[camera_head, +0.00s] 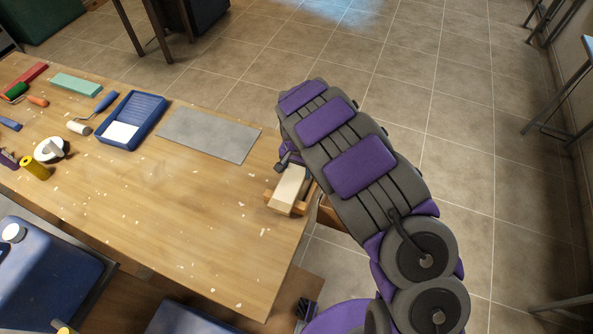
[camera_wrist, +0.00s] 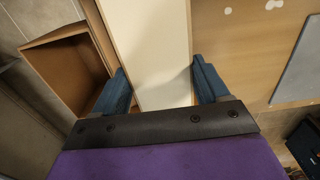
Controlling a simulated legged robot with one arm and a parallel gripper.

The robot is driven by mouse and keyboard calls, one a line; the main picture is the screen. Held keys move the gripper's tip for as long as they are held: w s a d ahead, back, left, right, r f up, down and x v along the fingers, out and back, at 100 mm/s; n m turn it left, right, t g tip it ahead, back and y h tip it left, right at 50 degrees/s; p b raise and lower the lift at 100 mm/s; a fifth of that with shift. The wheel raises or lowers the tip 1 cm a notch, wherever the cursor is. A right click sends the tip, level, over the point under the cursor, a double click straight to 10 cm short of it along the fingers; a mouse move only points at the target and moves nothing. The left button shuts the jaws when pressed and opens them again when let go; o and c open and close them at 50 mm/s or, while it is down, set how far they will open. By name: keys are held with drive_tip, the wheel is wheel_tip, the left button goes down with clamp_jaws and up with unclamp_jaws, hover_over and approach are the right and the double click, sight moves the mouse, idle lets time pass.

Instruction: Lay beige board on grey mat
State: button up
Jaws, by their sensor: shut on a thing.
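The beige board (camera_head: 288,186) is at the right end of the wooden table, under the end of my arm. In the wrist view the beige board (camera_wrist: 151,45) runs lengthwise between the two blue fingers of my gripper (camera_wrist: 160,90). The gripper is shut on the board. The fingers are mostly hidden by my arm in the head view. The grey mat (camera_head: 208,134) lies flat on the table to the left of the board. Part of the grey mat (camera_wrist: 302,65) shows at the right edge of the wrist view. Its surface is bare.
An open brown box (camera_wrist: 68,65) is beside the board at the table's end. A blue paint tray (camera_head: 132,120) stands left of the mat. A white tape roll (camera_head: 50,149), a yellow roll (camera_head: 36,167) and several tools lie further left. The table's front middle is clear apart from pale flakes.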

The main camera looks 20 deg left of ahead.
sight(297, 169)
drive_tip(key=shift+r, duration=0.15)
drive_tip(key=shift+c, duration=0.4)
drive_tip(key=shift+r+p, duration=0.8)
drive_tip(key=shift+r, duration=2.1)
